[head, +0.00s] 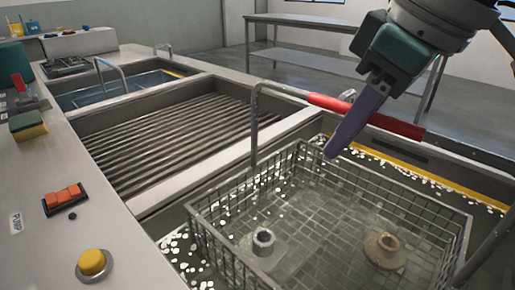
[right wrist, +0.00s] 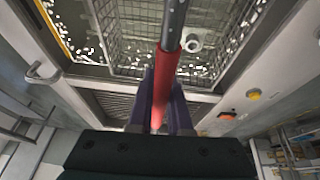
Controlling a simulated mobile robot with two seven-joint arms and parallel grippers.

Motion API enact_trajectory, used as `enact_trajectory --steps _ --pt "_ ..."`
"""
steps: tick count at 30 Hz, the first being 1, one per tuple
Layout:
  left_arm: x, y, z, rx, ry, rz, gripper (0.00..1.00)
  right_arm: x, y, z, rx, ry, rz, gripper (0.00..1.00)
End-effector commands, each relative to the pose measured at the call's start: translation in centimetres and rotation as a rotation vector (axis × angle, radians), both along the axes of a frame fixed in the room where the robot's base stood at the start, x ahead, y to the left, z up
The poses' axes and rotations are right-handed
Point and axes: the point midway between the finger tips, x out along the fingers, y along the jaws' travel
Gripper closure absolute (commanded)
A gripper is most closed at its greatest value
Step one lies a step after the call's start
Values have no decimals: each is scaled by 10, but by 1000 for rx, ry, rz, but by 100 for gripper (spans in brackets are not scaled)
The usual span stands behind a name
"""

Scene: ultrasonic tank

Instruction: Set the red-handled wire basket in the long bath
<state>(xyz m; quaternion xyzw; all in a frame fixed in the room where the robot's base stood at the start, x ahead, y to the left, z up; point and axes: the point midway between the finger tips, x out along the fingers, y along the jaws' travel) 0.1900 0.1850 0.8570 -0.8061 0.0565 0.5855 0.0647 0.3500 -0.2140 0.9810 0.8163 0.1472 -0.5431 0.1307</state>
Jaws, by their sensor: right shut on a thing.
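The wire basket (head: 215,248) has a tall grey bail with a red handle (head: 408,129). My right gripper (head: 335,148) is shut on the red handle from above; its purple fingers straddle it in the right wrist view (right wrist: 162,95). The basket is upright inside the nearest bath (head: 465,192), with white bits floating around it; I cannot tell whether it touches the floor. In the basket are a grey flanged part (head: 263,243) and a brass flanged part (head: 383,248). My left gripper is not in view.
A middle basin with a ribbed bottom (head: 180,140) and a far basin of blue water (head: 120,88) lie beyond. On the left counter are an orange switch (head: 64,198), a yellow button (head: 92,262) and a sponge (head: 28,125). A metal table (head: 300,22) stands behind.

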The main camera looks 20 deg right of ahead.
Motion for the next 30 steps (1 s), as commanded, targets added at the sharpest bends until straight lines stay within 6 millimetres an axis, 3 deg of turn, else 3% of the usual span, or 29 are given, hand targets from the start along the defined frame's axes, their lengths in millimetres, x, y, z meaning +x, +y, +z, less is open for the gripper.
enact_trajectory --steps 1,4,13,20,28,29,30 --pt "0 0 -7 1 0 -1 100 1 0 -14 0 -2 -1 100" --pt "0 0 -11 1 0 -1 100 1 0 -30 0 -3 0 100" --pt "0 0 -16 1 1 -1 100 1 0 -49 1 -5 0 100" --pt "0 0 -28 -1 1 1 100 1 0 -82 2 -4 0 100" --pt "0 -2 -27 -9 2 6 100 1 0 -84 0 -5 0 100" --pt "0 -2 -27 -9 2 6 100 0 0 -86 -1 1 0 80" --pt "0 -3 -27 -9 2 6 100 0 0 -86 -1 1 0 75"
